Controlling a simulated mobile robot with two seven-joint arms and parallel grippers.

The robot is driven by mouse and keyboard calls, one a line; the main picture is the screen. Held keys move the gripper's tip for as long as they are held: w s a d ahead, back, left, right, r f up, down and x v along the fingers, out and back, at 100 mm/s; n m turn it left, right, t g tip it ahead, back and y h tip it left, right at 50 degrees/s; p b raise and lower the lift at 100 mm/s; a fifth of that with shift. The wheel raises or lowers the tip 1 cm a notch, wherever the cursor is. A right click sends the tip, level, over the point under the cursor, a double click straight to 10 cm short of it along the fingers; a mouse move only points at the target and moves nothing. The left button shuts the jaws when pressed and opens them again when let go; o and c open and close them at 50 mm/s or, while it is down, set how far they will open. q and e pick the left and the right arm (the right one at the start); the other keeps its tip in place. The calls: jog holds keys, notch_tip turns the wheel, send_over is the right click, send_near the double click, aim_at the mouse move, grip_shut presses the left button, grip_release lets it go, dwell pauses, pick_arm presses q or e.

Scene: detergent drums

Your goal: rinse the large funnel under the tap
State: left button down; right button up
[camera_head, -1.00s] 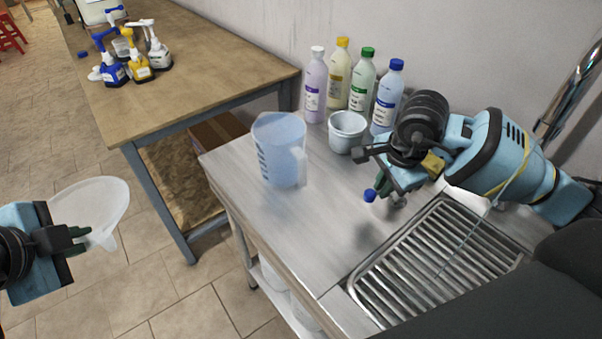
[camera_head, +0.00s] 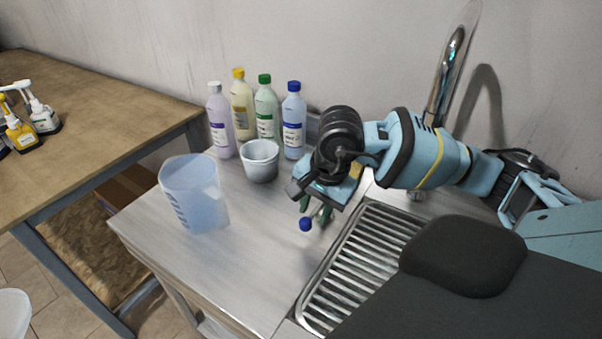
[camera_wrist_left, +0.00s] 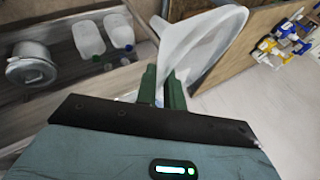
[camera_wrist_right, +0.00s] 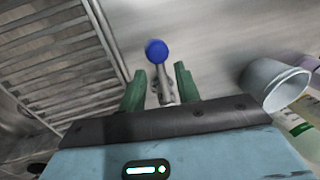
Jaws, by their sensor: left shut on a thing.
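In the head view only the funnel's rim (camera_head: 12,314) shows at the lower left edge, and the left gripper is out of that view. My right gripper (camera_wrist_right: 160,82) is open, its green fingers on either side of a metal lever with a blue knob (camera_wrist_right: 156,51). The knob also shows in the head view (camera_head: 305,224), below the right gripper. The chrome tap pipe (camera_head: 445,78) rises behind my right arm; its lower part is hidden.
A slatted metal drainer (camera_head: 352,270) lies beside the right gripper. A clear blue measuring jug (camera_head: 192,195), a grey-white cup (camera_head: 260,160) and several capped bottles (camera_head: 266,108) stand on the steel counter. A wooden table (camera_head: 100,110) with pump bottles is at left.

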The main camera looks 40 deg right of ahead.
pick_arm(q)
jog(key=shift+r, duration=0.55)
pick_arm(e)
notch_tip(320, 180, up, 12)
jog(key=s, duration=0.2)
jog(key=shift+d, duration=0.4)
jog(key=shift+s+f, duration=0.1)
jog(key=shift+f, duration=0.05)
